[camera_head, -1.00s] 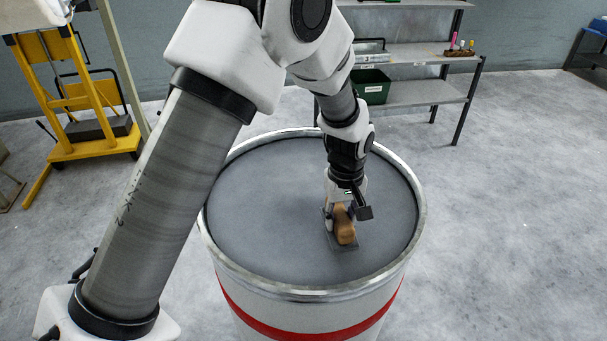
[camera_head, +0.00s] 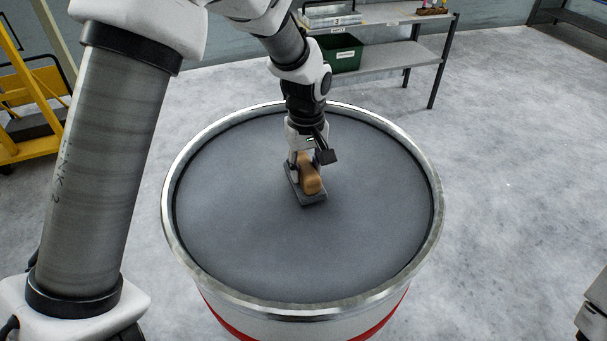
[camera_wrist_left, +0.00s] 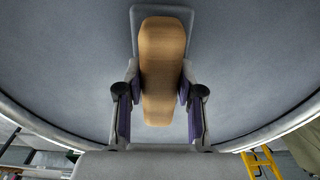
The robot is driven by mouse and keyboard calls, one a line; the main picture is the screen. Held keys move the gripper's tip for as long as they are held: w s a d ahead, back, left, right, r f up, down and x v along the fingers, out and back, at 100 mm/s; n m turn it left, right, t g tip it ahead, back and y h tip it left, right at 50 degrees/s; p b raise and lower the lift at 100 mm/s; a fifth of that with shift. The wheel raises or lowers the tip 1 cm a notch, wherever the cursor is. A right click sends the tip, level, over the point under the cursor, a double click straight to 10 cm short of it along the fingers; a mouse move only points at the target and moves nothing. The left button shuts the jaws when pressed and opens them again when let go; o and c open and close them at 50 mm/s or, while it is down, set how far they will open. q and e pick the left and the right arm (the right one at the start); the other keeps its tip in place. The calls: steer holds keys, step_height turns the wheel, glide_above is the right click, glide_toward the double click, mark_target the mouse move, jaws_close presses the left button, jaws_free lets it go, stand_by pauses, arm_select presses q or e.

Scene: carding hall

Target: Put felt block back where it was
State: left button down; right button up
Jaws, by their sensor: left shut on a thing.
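The felt block (camera_head: 311,181) has a tan wooden grip on a dark grey rectangular pad. It is over the grey top of a round drum (camera_head: 240,235), near the middle. My left gripper (camera_head: 305,167) is shut on the wooden grip from above. In the left wrist view the grip (camera_wrist_left: 163,70) is between the two fingers, with the pad (camera_wrist_left: 138,20) beyond it. I cannot tell whether the pad touches the drum top or is slightly above it. My right gripper is not in view.
The drum has a raised metal rim (camera_head: 437,190) all round; its grey top around the block is bare. Behind stands a metal shelf (camera_head: 400,62) with a green bin (camera_head: 340,52). A yellow lift frame (camera_head: 30,150) stands at left.

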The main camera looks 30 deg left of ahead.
mark_target(304, 163)
arm_select(q)
steer(key=shift+f, duration=0.3)
steer(key=shift+w+a, duration=0.15)
steer(key=c, duration=0.7)
jaws_free()
steer(key=shift+w+a+f, duration=0.2)
steer(key=shift+a, duration=0.2)
steer(key=shift+s+d+r, duration=0.2)
steer(key=shift+d, duration=0.1)
steer(key=shift+r, duration=0.15)
step_height(304, 163, up, 11)
steer(key=shift+r+b, duration=0.15)
steer(key=shift+b, duration=1)
steer(key=shift+w+a+r, duration=0.1)
steer(key=shift+r, duration=0.05)
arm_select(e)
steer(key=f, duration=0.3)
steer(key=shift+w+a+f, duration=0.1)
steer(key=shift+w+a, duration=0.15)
